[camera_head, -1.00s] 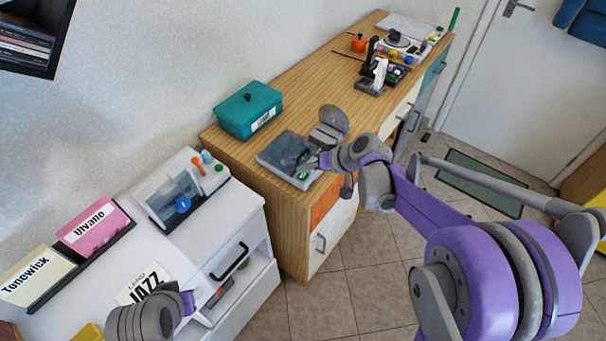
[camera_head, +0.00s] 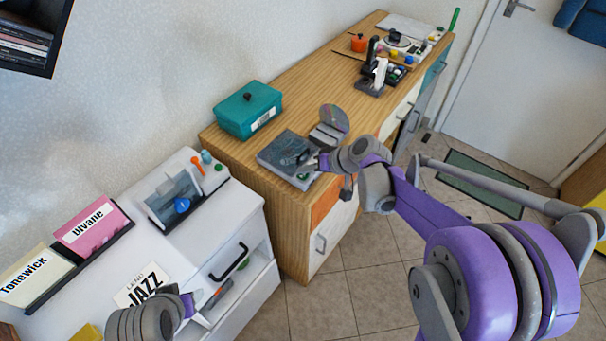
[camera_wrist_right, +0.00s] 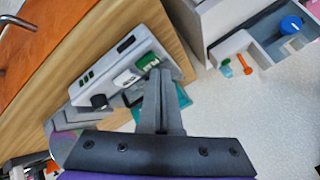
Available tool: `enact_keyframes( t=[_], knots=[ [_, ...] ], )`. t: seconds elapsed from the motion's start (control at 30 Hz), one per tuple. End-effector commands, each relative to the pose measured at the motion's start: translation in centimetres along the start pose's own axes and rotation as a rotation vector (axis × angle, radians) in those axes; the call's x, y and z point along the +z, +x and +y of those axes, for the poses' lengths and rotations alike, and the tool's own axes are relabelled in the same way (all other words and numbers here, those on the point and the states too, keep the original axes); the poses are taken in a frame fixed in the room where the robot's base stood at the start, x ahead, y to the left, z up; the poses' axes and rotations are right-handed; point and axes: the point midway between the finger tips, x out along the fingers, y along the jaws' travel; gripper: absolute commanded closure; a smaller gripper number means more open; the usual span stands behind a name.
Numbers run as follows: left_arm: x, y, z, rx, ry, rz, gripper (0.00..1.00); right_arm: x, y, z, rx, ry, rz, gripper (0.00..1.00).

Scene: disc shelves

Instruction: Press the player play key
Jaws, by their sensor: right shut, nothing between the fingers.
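The player (camera_head: 290,157) is a flat grey box with a dark top, on the near end of the wooden cabinet. In the right wrist view its pale front panel (camera_wrist_right: 125,68) carries a green key with white marks (camera_wrist_right: 147,61), a dark knob (camera_wrist_right: 99,101) and small dark buttons. My right gripper (camera_head: 314,164) is shut and empty at the player's front right corner. In the right wrist view its fingertips (camera_wrist_right: 160,73) are right beside the green key; I cannot tell if they touch it. My left gripper (camera_head: 190,303) is low at the left, over the white unit, its jaws unclear.
A teal box (camera_head: 248,110) stands behind the player. A disc stand (camera_head: 330,127) is close to its right. The white unit (camera_head: 240,205) at left bears a grey tray with a blue knob and sleeve cards. The wooden top beyond the player is partly clear.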

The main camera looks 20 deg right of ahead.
Motion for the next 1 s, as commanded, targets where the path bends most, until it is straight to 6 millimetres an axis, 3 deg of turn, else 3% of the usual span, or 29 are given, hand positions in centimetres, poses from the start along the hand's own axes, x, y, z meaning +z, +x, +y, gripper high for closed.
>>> enact_keyframes(
  t=[1.0],
  knots=[
    [0.43,0.45,0.0,0.0,0.0,-0.003,0.5,0.38,0.51,0.37,0.0,0.0,0.0,1.0]
  ],
)
